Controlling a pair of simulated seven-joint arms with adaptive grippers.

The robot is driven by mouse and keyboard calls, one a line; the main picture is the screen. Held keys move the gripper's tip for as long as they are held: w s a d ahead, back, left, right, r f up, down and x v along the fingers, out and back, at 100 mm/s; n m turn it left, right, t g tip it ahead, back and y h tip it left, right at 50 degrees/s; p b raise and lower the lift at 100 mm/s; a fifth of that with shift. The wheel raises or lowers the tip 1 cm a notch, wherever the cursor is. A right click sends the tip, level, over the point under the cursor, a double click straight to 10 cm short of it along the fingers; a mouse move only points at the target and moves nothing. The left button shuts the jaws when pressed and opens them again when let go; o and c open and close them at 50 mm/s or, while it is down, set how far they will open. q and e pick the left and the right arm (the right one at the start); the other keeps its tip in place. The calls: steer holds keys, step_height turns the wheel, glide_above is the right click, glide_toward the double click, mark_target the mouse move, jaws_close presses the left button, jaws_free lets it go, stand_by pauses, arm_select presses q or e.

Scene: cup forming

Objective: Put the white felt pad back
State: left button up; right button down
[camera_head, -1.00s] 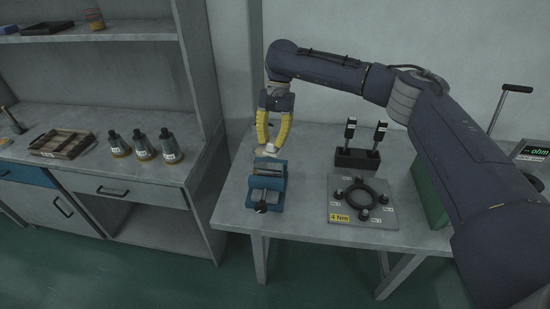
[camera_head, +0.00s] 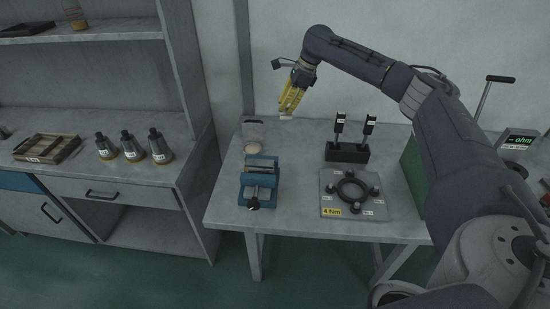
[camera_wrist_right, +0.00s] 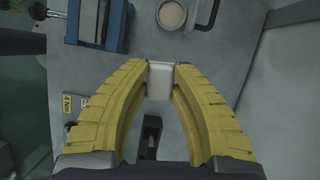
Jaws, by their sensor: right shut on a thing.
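The white felt pad (camera_wrist_right: 160,81) is a small white block held between the yellow fingertips of my right gripper (camera_wrist_right: 160,68) in the right wrist view. In the head view the pad shows as a small white piece (camera_head: 286,117) at the tips of my right gripper (camera_head: 288,112). The gripper is shut on it and holds it above the back of the table, to the right of the blue vise (camera_head: 259,183). My left gripper is not in view.
A black block with two upright tools (camera_head: 347,153) and a grey plate with a black ring (camera_head: 330,196) are to the right. A shelf unit (camera_head: 120,118) stands left. Table (camera_head: 300,160) between is clear.

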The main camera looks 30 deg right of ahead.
steer(key=shift+w+d+m, duration=0.1)
steer(key=shift+m, duration=0.4)
steer(key=shift+f, duration=0.35)
step_height(320, 180, down, 19)
steer(key=shift+f, duration=0.15)
steer(key=shift+f, duration=0.1)
steer(key=c, duration=1.2)
jaws_free()
steer(key=shift+c, duration=0.2)
steer(key=v, duration=1.2)
steer(key=shift+a, duration=0.25)
